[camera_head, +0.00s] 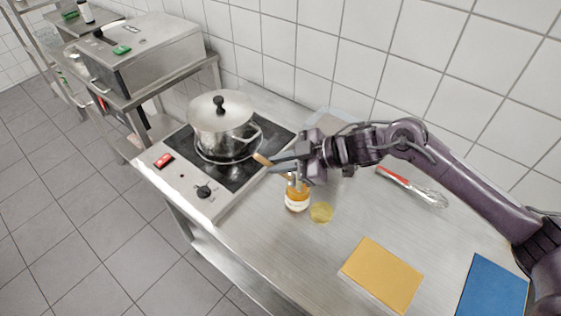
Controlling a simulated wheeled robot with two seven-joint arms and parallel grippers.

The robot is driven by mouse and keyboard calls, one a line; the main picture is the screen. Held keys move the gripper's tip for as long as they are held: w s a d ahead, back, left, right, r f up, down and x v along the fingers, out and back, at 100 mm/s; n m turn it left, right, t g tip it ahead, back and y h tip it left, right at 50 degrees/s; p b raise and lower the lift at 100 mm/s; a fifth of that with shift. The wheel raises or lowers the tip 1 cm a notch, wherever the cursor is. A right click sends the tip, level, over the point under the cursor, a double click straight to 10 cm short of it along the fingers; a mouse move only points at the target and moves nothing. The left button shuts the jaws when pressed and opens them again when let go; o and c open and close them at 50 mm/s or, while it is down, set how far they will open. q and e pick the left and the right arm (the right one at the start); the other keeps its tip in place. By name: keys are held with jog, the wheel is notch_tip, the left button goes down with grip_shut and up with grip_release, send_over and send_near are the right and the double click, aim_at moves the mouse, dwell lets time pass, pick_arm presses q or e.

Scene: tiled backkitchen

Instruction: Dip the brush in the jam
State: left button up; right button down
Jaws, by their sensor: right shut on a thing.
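The jam jar (297,197) stands upright on the steel counter with orange contents and a pale label. My right gripper (278,164) is above it, shut on the brush. The brush's wooden handle (262,159) sticks out past the fingers to the left. The rest of the brush is mostly hidden by the gripper, and I cannot tell whether its bristles are inside the jar. A yellow round lid (321,212) lies beside the jar on its right. My left gripper is not in view.
A lidded steel pot (221,125) stands on the stove (182,178) to the left. A red-handled whisk (412,187) lies behind the jar to the right. A yellow board (382,275) and a blue board (492,288) lie at the front right. The counter in front of the jar is clear.

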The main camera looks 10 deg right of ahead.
jog(key=shift+f, duration=0.15)
notch_tip(320, 180, up, 7)
jog(key=p, duration=0.6)
dwell(0.3)
dwell(0.4)
dwell(0.4)
